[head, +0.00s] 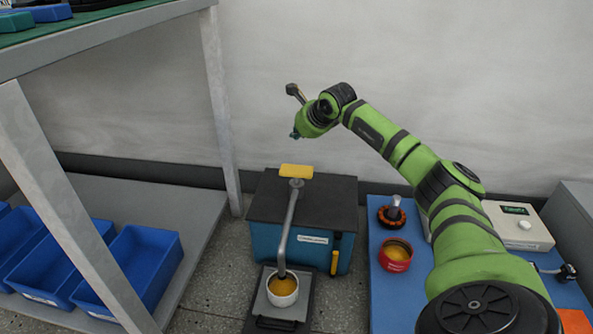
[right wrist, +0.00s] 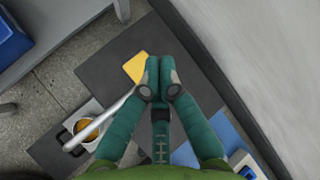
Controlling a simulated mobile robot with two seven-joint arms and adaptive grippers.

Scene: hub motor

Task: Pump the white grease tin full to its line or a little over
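The white grease tin (head: 283,298) stands upright on a small plate at the front of the pump, with yellow-orange grease inside. Its fill line is too small to make out. The tin also shows in the right wrist view (right wrist: 97,139). The teal pump box (head: 278,235) has a dark top and a yellow push pad (head: 296,171). A bent metal spout (head: 287,235) runs from the top down to the tin. My right gripper (head: 296,134) is above and behind the pad, apart from it. Its fingers (right wrist: 159,64) are together and empty. My left gripper is out of view.
A blue mat (head: 385,310) at right holds a red tin (head: 396,255) of grease, a dark ring part (head: 392,215) and a pale box with a display (head: 519,229). A workbench post (head: 218,95) and blue bins (head: 130,270) stand left. The wall is close behind.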

